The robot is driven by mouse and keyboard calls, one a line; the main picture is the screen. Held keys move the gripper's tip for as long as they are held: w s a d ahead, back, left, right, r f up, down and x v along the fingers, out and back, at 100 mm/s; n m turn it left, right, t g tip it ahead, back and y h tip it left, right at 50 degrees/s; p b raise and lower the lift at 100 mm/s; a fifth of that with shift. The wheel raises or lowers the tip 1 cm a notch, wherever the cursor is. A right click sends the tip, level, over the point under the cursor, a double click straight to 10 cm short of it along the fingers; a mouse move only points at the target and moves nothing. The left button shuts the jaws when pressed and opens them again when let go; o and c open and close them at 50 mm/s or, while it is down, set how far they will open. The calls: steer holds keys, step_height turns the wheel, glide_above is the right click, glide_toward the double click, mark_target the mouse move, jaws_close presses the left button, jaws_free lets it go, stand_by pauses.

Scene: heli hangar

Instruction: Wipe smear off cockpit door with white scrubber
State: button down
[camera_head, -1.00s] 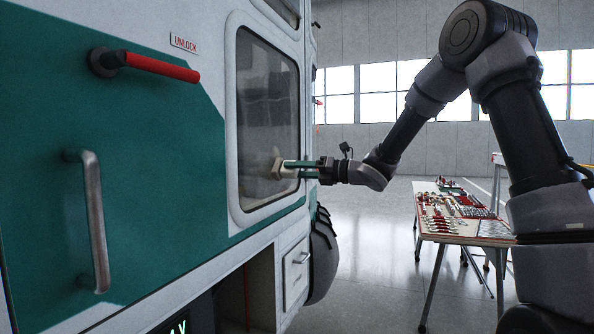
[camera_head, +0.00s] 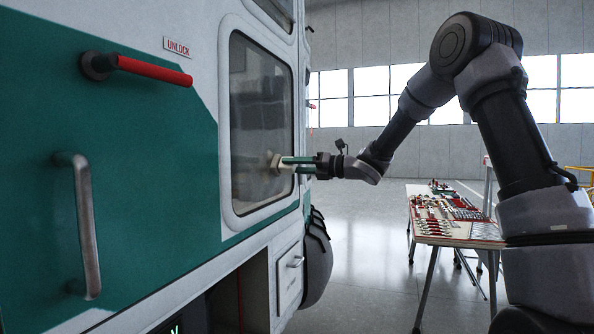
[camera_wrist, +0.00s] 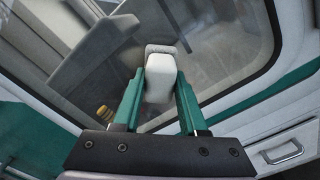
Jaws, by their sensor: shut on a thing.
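The cockpit door is green and white, with a dark window (camera_head: 262,115) in a rounded white frame. My gripper (camera_head: 287,165) has green fingers and is shut on the white scrubber (camera_head: 275,163). In the wrist view the white scrubber (camera_wrist: 159,80) sits between the two fingertips of my gripper (camera_wrist: 160,90), with its grey pad facing the window glass (camera_wrist: 215,50). The scrubber is at or very near the lower part of the window; I cannot tell whether it touches. No smear shows clearly; a faint pale patch lies around the scrubber.
A red door handle (camera_head: 152,70) and a grey grab handle (camera_head: 85,225) stick out from the door at left. A tool table (camera_head: 455,222) covered with small items stands at right. The floor (camera_head: 370,250) between door and table is clear.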

steer(key=shift+s+a, duration=0.45)
steer(key=shift+s, duration=0.75)
steer(key=shift+s+a, duration=0.5)
steer(key=shift+s, duration=0.65)
steer(key=shift+s+a, duration=0.45)
steer(key=shift+s, duration=0.75)
steer(key=shift+w+d+r, duration=0.25)
steer(key=shift+w+r, duration=0.1)
steer(key=shift+w, duration=0.3)
steer(key=shift+w+d+r, duration=0.2)
steer(key=shift+w+r, duration=0.1)
steer(key=shift+w, duration=0.35)
steer(key=shift+w+d+r, duration=0.25)
steer(key=shift+w+r, duration=0.1)
steer(key=shift+w, duration=0.3)
steer(key=shift+w+d, duration=0.35)
steer(key=shift+w, duration=0.5)
steer(key=shift+w+d, duration=0.35)
steer(key=shift+w, duration=0.45)
steer(key=shift+v, duration=3)
steer(key=shift+d, duration=0.1)
steer(key=shift+v, duration=1.45)
